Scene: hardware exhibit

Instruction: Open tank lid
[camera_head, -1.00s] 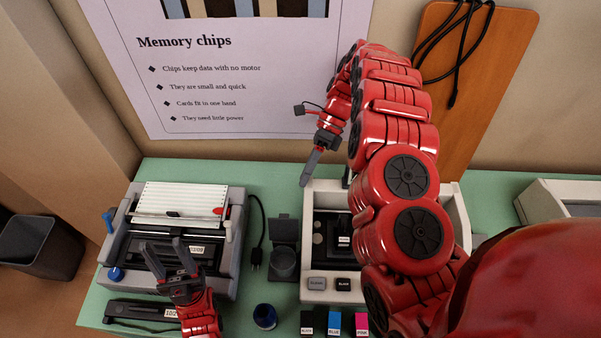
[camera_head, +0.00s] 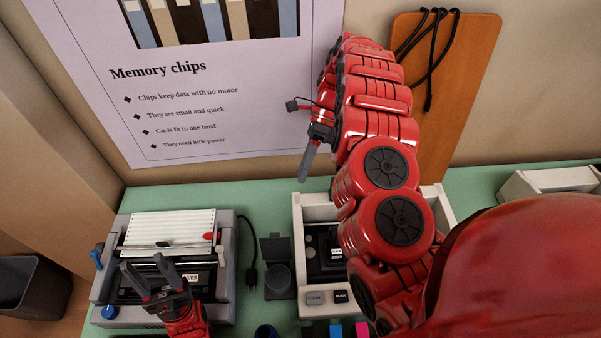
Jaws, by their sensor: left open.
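A white, open-topped unit (camera_head: 299,229) stands at the centre of the table, its dark interior partly behind my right arm. A dark grey piece (camera_head: 274,247) with a square flap and a round cup sits to its left, apart from it. I cannot tell which part is the tank lid. My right gripper (camera_head: 307,162) is above the unit's far left corner, its fingers pointing down, apart from it. Only one finger shows clearly. My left gripper (camera_head: 148,271) is open and empty, over the front of a grey machine (camera_head: 222,268) with a white ribbed top.
Grey and black buttons (camera_head: 314,298) are on the unit's front; small coloured blocks (camera_head: 335,330) are at the bottom edge. A black cable (camera_head: 251,263) lies beside the grey machine. A wooden board (camera_head: 462,90) leans on the wall.

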